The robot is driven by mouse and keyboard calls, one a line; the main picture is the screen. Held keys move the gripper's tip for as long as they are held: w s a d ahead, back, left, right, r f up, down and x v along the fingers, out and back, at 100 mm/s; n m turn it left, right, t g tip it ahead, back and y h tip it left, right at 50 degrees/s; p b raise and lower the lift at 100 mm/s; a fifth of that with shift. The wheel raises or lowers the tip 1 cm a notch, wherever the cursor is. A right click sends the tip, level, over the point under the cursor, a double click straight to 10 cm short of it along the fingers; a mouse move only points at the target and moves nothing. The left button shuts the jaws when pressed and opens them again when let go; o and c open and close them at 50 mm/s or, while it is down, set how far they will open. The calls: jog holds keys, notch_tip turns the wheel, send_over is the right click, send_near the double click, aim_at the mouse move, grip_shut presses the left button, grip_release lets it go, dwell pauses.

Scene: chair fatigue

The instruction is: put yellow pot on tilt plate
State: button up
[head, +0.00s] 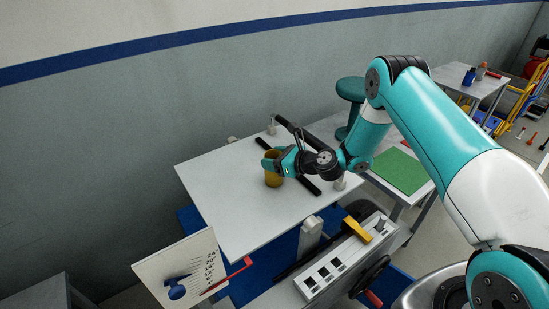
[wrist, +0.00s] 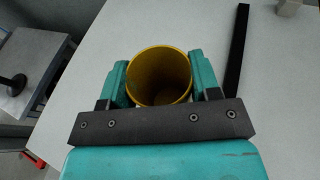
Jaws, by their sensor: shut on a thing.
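The yellow pot (head: 272,175) is a small upright cylinder over the white tilt plate (head: 225,205) in the head view. My gripper (head: 273,163) is shut on it from the right side. In the wrist view, the pot (wrist: 160,76) shows its open, empty top between the two teal fingers of my gripper (wrist: 160,80). The tilt plate (wrist: 275,105) fills most of the background there. The pot looks at or very near the plate surface; I cannot tell whether its base touches.
Black bars (head: 308,185) lie on the plate beside the pot. An angle scale board (head: 182,270) with a red pointer stands at the front left. A switch panel (head: 345,262) and a yellow block (head: 357,229) are at the front. A green mat (head: 400,171) lies to the right.

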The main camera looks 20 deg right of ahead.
jog(key=shift+f, duration=0.15)
jog(key=o, duration=1.2)
jog(key=b+v, duration=0.3)
jog(key=v, duration=0.8)
jog(key=s+a+r+n+g, duration=0.9)
jog(key=s+a+r+n, duration=0.55)
jog(key=n, duration=0.65)
jog(key=s+d+r+n+g+h, duration=0.1)
jog(key=s+r+n+h, duration=0.1)
jog(key=s+n, duration=0.5)
jog(key=s+d+r+n+g+h, duration=0.1)
jog(key=s+d+r+n+h, duration=0.1)
jog(key=s+n, duration=0.5)
notch_tip(320, 180, up, 3)
jog(key=s+h, duration=0.1)
jog(key=s, duration=0.1)
jog(key=shift+s, duration=0.3)
jog(key=shift+d+f, duration=0.1)
